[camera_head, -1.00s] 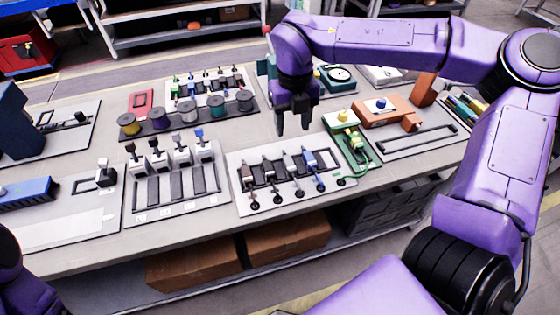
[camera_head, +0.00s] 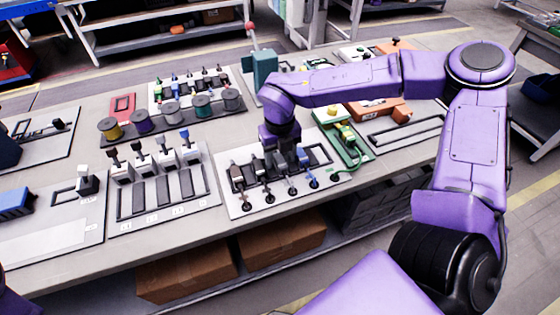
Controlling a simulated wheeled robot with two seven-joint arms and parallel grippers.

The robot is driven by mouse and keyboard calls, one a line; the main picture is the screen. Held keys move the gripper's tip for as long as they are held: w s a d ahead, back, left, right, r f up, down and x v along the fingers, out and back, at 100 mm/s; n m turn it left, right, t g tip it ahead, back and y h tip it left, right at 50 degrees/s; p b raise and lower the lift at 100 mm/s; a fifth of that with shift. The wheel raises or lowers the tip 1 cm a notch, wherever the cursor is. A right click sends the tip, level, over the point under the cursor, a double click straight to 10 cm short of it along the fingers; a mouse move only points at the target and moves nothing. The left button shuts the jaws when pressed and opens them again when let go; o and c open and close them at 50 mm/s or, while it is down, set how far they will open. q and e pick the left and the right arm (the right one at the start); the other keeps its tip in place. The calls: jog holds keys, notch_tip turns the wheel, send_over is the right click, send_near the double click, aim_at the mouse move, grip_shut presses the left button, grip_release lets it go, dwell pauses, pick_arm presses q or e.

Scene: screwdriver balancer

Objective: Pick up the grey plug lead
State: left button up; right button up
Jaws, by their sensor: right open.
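A white board (camera_head: 235,210) on the bench bears a row of plug leads: a brown one (camera_head: 237,175), a black one (camera_head: 258,168), a grey one and a blue one (camera_head: 304,160). The grey plug lead (camera_head: 281,163) is third from the left, its plug partly hidden by my right gripper. My right gripper (camera_head: 285,157) points down over the grey lead, open, its fingers low near the plug. I cannot tell whether they touch it. My left gripper is out of view.
A green board (camera_head: 345,145) with yellow parts stands just right of the leads. A board with several upright plugs (camera_head: 145,165) is to the left. Several spools (camera_head: 171,112) stand behind. Orange parts (camera_head: 380,108) lie at the back right.

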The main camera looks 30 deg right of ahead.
grip_shut()
